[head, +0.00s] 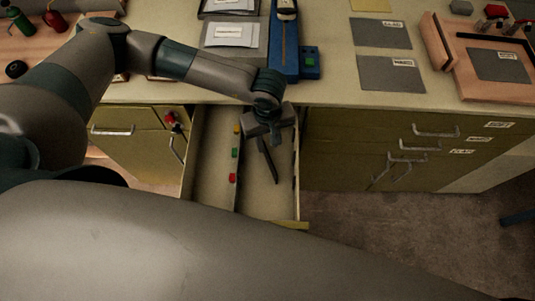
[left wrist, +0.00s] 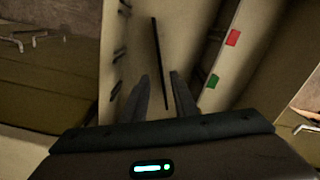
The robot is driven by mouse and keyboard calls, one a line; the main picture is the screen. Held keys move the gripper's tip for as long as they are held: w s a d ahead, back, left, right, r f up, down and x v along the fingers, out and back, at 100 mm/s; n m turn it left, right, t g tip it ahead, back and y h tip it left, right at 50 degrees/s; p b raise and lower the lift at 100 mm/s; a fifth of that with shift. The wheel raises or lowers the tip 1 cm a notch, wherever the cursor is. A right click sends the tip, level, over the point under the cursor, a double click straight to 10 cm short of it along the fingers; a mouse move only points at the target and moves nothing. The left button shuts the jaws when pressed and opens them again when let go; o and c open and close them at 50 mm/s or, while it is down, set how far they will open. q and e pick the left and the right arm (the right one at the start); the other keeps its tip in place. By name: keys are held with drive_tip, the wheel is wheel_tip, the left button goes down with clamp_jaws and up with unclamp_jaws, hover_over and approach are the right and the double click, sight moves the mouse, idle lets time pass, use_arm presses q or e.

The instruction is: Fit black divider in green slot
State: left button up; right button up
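The black divider (left wrist: 157,50) is a thin dark strip in the right compartment of the open drawer (head: 209,160). In the head view the divider (head: 269,168) shows just below my left gripper (head: 272,138). My left gripper points down into that compartment. In the left wrist view its two fingers (left wrist: 159,78) are apart, with the strip in line between them and a gap on each side. The green mark (head: 235,153) sits on the drawer's middle partition, between a yellow mark (head: 237,129) and a red mark (head: 232,178). My right gripper is out of view.
Dark slot marks (left wrist: 120,53) line the drawer wall opposite the coloured marks. The worktop above holds a blue tool (head: 284,45), grey panels (head: 390,74) and a wooden frame (head: 490,70). My own arm covers the lower part of the head view.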

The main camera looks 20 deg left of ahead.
sight(267, 151)
use_arm(q)
drive_tip(key=shift+s+d+f+p, duration=0.1)
drive_tip(key=shift+s+f+p, duration=0.2)
drive_tip(key=shift+f+p, duration=0.45)
wheel_tip(267, 151, down, 3)
drive_tip(key=shift+s+r+p, duration=0.15)
drive_tip(key=shift+r+p, duration=0.05)
drive_tip(key=shift+p, duration=0.7)
drive_tip(key=shift+f, duration=0.55)
clamp_jaws()
